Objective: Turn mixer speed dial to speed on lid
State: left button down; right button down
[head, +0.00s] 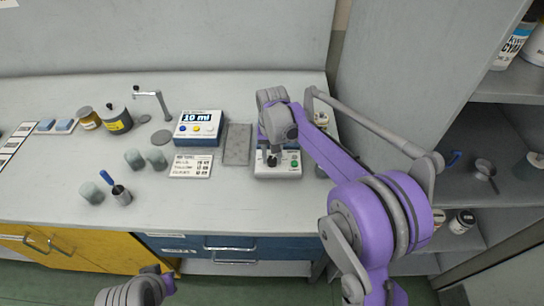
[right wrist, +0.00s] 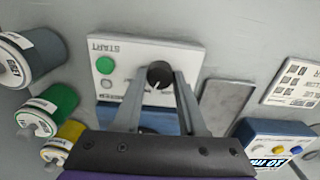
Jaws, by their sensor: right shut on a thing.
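The mixer (head: 291,171) is a small white and blue box on the bench, with a green START button and a dark speed dial (right wrist: 160,73). It also shows in the right wrist view (right wrist: 185,52). My right gripper (head: 271,158) reaches down over it, shut on the dial, one finger on each side. The dial has a white pointer line; its scale is too small to read. Several tins with white lids, one grey (right wrist: 14,68), one green (right wrist: 38,115) and one yellow (right wrist: 56,152), stand beside the mixer. Their lid print is not legible. Only part of my left arm shows; its jaws do not.
Farther left are grey cylinders (head: 134,158), a cup with a blue-handled tool (head: 121,195) and a yellow-labelled pot (head: 117,121). Shelves stand at right.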

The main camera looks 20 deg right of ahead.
aim_at(272, 160)
dwell(0.3)
jog(key=shift+c, duration=2.3)
grip_release()
notch_tip(272, 160, up, 11)
jog(key=shift+p, duration=0.35)
